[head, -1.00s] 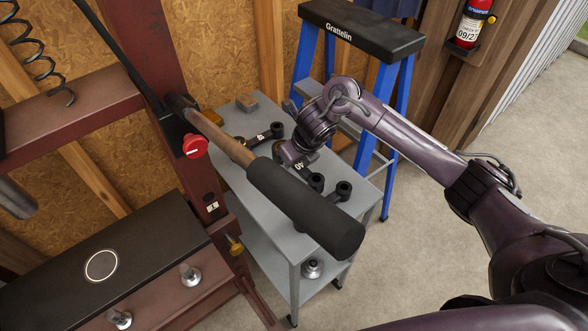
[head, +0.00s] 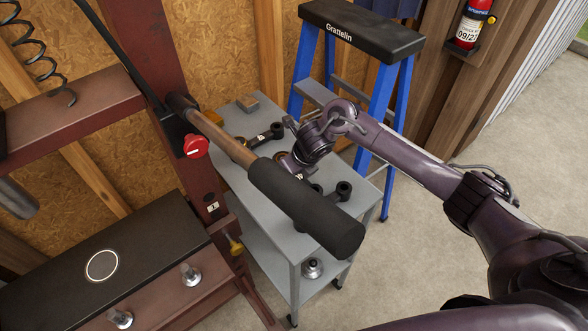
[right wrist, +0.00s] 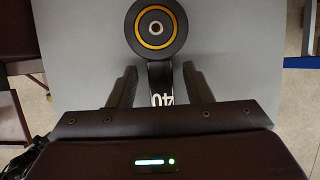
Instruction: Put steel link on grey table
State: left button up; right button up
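A dark steel link with a white "40" mark and a yellow-ringed round end (right wrist: 155,29) shows over the grey table top (right wrist: 90,35) in the right wrist view. My right gripper (right wrist: 160,82) is open, with one finger on each side of the link's bar and gaps between. In the head view my right gripper (head: 290,163) is low over the grey table (head: 232,125), partly hidden behind a black lever grip. The same grip hides much of the marked link. Whether the link rests fully on the table is hard to tell. My left gripper is not in view.
Another dark link (head: 262,136) lies farther back on the table, and a round link end (head: 343,189) shows near its front right. The black lever grip (head: 300,207) overhangs the table. A red press frame (head: 165,60) stands left; a blue stepladder (head: 378,100) stands behind right.

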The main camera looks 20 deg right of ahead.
jog(key=shift+r, duration=0.15)
jog(key=p+v, duration=0.1)
jog(key=v, duration=1.1)
dwell(0.3)
